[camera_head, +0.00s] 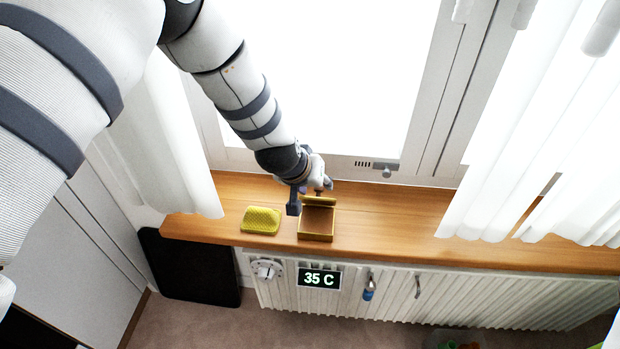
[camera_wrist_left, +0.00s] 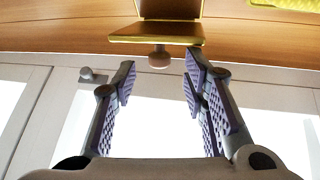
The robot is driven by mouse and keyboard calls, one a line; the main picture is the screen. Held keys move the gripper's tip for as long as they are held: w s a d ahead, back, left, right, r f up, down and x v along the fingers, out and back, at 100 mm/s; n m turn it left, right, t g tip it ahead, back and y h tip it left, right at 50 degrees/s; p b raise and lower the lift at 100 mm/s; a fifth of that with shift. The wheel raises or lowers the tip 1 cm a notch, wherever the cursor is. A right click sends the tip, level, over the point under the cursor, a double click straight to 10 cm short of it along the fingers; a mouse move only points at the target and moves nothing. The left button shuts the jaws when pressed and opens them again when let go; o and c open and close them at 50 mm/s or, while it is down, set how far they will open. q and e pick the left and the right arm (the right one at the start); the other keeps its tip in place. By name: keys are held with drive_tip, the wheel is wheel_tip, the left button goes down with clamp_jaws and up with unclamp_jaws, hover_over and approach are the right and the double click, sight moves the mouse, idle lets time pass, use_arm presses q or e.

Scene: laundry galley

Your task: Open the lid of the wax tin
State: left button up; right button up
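The wax tin (camera_head: 316,237) is a small square yellow box on the wooden sill, with its brown inside showing. Its lid (camera_head: 319,201) stands raised along the window side, open. In the left wrist view the lid (camera_wrist_left: 155,31) shows near the top, with a round pinkish-brown knob (camera_wrist_left: 159,58) on it. My left gripper (camera_head: 310,190) is at the window side of the tin, close to the raised lid. In the wrist view its fingers (camera_wrist_left: 158,80) are apart, with nothing between them and the knob just beyond the tips. My right gripper is not in view.
A yellow textured sponge-like block (camera_head: 261,220) lies left of the tin on the sill (camera_head: 400,215). White curtains (camera_head: 165,150) hang at both sides. A radiator (camera_head: 450,295) with a 35 C display (camera_head: 319,278) is below. The sill right of the tin is clear.

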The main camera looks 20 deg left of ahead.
use_arm(q)
drive_tip(key=v, duration=0.7)
drive_tip(key=shift+s+r, duration=0.25)
